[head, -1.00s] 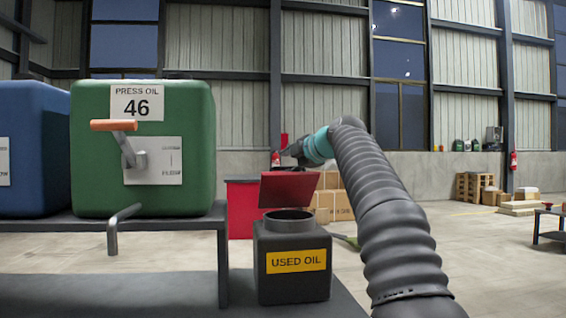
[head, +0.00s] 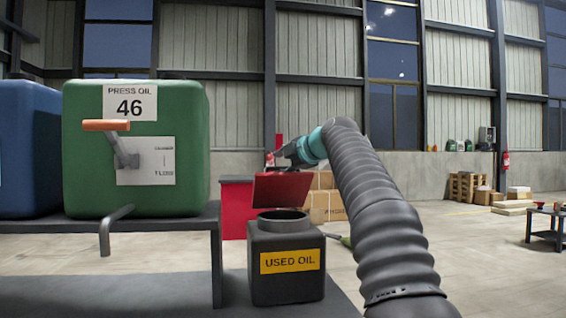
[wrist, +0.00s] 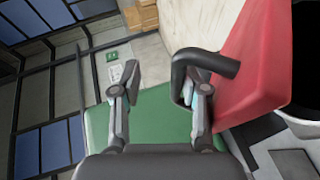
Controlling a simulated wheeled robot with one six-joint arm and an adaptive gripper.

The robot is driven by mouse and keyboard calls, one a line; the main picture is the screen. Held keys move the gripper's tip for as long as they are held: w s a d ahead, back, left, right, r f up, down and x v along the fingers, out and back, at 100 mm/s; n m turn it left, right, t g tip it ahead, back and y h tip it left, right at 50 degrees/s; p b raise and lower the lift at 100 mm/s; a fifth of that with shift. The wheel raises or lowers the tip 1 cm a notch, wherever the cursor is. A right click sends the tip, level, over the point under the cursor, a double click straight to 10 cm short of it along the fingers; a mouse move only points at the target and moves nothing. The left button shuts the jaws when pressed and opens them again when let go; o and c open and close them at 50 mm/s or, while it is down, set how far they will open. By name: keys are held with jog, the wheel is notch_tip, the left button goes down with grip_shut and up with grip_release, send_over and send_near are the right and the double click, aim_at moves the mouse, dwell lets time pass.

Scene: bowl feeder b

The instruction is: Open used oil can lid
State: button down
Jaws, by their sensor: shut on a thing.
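The black used oil can (head: 287,275) stands below the green tank, with a yellow "USED OIL" label and a round neck. Its red lid (head: 282,190) is raised and tilted above the neck, so the opening shows. In the wrist view the red lid (wrist: 255,60) is at the right, with its black bent handle (wrist: 212,64) across my right finger. My gripper (wrist: 160,82) is shut on this handle, though the fingers look spread and the contact is partly hidden. In the head view my gripper (head: 285,154) is behind the lid's top edge.
A green tank (head: 190,100) marked "PRESS OIL 46" with an orange-handled crank (head: 108,126) stands on a shelf at the left, beside a blue tank (head: 30,140). A red cabinet (head: 235,205) and cardboard boxes (head: 328,205) are behind the can. Open floor lies at the right.

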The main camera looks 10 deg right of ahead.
jog(key=shift+w+f, duration=0.4)
jog(key=shift+f, duration=0.1)
jog(key=c, duration=1.3)
grip_release()
jog(key=shift+w+f, duration=0.25)
jog(key=shift+w, duration=0.05)
jog(key=shift+c, duration=0.9)
jog(key=shift+r, duration=0.1)
jog(key=shift+s, duration=0.15)
jog(key=shift+s+d+r, duration=0.1)
jog(key=shift+s+r, duration=0.05)
jog(key=shift+s, duration=0.1)
jog(key=v, duration=1.1)
jog(key=shift+s+r, duration=0.2)
jog(key=shift+r, duration=0.15)
